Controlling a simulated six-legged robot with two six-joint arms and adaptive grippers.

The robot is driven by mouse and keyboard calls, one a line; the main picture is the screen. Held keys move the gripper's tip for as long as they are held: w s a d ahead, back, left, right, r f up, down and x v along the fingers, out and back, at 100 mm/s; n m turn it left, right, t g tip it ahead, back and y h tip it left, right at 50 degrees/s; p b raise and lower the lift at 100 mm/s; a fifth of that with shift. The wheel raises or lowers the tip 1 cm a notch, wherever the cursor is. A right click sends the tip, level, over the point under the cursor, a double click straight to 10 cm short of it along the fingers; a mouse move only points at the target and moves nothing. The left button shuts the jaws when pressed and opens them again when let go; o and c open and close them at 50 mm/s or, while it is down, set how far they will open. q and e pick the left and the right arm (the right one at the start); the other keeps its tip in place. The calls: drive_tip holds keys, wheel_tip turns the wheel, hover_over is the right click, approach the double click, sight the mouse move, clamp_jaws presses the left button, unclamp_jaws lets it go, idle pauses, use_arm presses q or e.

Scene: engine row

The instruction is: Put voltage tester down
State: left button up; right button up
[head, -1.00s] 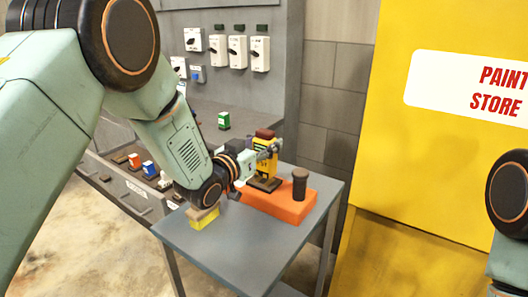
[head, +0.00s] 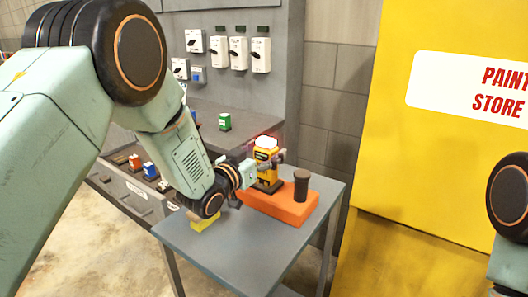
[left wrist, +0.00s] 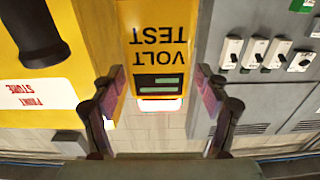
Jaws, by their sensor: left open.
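The yellow voltage tester (head: 266,154) stands upright in a dark foot on an orange block (head: 289,208) on the small grey table (head: 245,252). Its top glows white with a red halo. My left gripper (head: 268,161) is at the tester, its fingers level with the tester's body. In the left wrist view the tester (left wrist: 155,45) appears upside down, with VOLT TEST lettering and a greenish display. There my left gripper (left wrist: 157,90) is open, one finger on each side, with a gap to the tester. My right gripper is out of view.
A dark cylinder (head: 301,185) stands on the orange block. A yellow block (head: 205,221) sits at the table's left edge. A workbench with switch boxes (head: 261,54) is behind, and the yellow paint store cabinet (head: 450,160) is right. The table's front is clear.

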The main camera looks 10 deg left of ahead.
use_arm(q)
drive_tip(key=shift+s+r, duration=0.2)
drive_tip(key=shift+r, duration=0.05)
drive_tip(key=p+v, duration=0.1)
drive_tip(key=v, duration=1)
drive_tip(key=shift+s+a, duration=0.25)
drive_tip(key=shift+s, duration=0.05)
drive_tip(key=b+x, duration=0.1)
drive_tip(key=x, duration=1.1)
drive_tip(key=shift+d+f, duration=0.1)
drive_tip(key=shift+f, duration=0.05)
drive_tip(key=shift+w+r, duration=0.1)
drive_tip(key=shift+r, duration=0.95)
